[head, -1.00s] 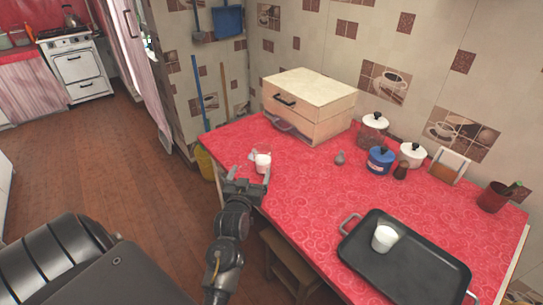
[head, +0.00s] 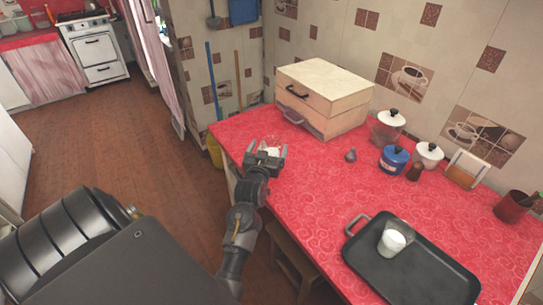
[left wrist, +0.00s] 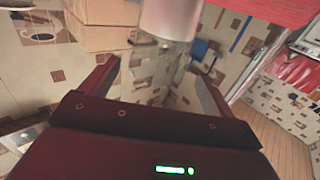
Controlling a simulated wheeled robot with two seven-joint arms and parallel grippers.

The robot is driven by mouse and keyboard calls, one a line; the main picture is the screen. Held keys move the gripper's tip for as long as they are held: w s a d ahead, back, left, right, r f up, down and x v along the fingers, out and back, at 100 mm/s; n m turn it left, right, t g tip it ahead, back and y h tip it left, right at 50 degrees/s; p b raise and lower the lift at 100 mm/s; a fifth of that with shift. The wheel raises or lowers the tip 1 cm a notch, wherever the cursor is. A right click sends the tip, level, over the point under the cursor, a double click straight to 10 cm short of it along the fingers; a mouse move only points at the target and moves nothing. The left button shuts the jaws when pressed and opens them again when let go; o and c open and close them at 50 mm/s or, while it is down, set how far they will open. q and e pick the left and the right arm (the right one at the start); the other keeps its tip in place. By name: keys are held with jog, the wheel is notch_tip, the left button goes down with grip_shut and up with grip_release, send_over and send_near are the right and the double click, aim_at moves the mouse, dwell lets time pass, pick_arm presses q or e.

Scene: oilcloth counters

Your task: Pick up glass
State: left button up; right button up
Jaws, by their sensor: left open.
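A glass with white contents (head: 271,151) stands near the left end of the red counter, partly hidden by my gripper. It also shows in the left wrist view (left wrist: 172,18), at the top, its clear part reaching between the fingers. My left gripper (head: 267,152) is open around or just in front of this glass, a finger on each side. The open fingers also show in the left wrist view (left wrist: 155,80). I cannot tell whether they touch it. A second glass with white contents (head: 391,241) stands on the black tray (head: 425,272). My right gripper is not in view.
On the red counter (head: 310,215) a wooden drawer box (head: 335,100) stands behind the glass. A stool (head: 290,262) is below the front edge. The counter between gripper and tray is clear.

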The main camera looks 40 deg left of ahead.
aim_at(273, 139)
pick_arm(q)
jog(key=x, duration=0.5)
jog(key=shift+w+d+p, duration=0.15)
jog(key=shift+p, duration=0.2)
jog(key=c, duration=1.7)
jog(key=shift+o, duration=0.2)
jog(key=shift+r, duration=0.1)
notch_tip(273, 139, up, 10)
